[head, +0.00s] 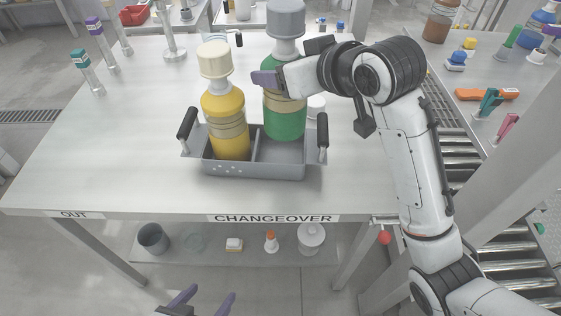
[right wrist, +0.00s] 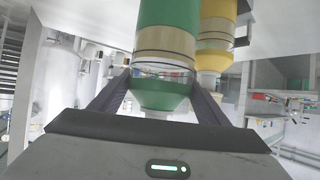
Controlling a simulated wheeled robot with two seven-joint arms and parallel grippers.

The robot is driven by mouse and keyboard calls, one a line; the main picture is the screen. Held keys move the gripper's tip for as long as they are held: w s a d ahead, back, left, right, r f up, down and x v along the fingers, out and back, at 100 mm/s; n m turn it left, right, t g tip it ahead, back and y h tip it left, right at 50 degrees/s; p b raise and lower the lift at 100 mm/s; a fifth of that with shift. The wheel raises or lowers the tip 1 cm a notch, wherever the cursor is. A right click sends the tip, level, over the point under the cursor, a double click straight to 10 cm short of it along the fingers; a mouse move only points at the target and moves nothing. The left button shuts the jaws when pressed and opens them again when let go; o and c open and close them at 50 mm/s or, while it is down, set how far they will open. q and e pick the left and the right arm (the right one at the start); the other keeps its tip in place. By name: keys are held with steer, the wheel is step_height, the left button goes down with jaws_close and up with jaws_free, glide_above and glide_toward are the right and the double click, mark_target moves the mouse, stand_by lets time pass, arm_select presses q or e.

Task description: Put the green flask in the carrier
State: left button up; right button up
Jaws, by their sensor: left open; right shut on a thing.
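The green flask (head: 285,118) has a grey cap and a tan band and is upright in the head view. My right gripper (head: 280,80) is shut around its upper body; the flask (right wrist: 168,15) also shows between the fingers in the right wrist view. The flask's bottom overlaps the back of the right compartment of the grey two-compartment carrier (head: 255,168); I cannot tell whether it touches the carrier. A yellow flask (head: 228,108) with a cream cap stands in the left compartment. My left gripper (head: 208,298) is open and empty, low in front of the table.
The carrier has black handles at both ends. The steel table (head: 120,150) is clear left of it. A white-capped item (head: 316,104) stands behind the right handle. Sample tubes (head: 88,73) stand at the left edge. A roller conveyor (head: 455,145) is on the right.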

mark_target(280, 113)
steer(key=shift+w+a, duration=0.1)
steer(key=shift+a, duration=0.25)
steer(key=shift+a+f+b, duration=0.15)
steer(key=shift+f+b, duration=0.4)
steer(key=shift+f, duration=4.55)
steer(key=o, duration=1.8)
steer(key=shift+f, duration=0.25)
steer(key=shift+r, duration=0.2)
steer(key=p+v, duration=0.1)
steer(key=v, duration=1.1)
steer(key=shift+d+f, duration=0.15)
steer(key=shift+d, duration=0.05)
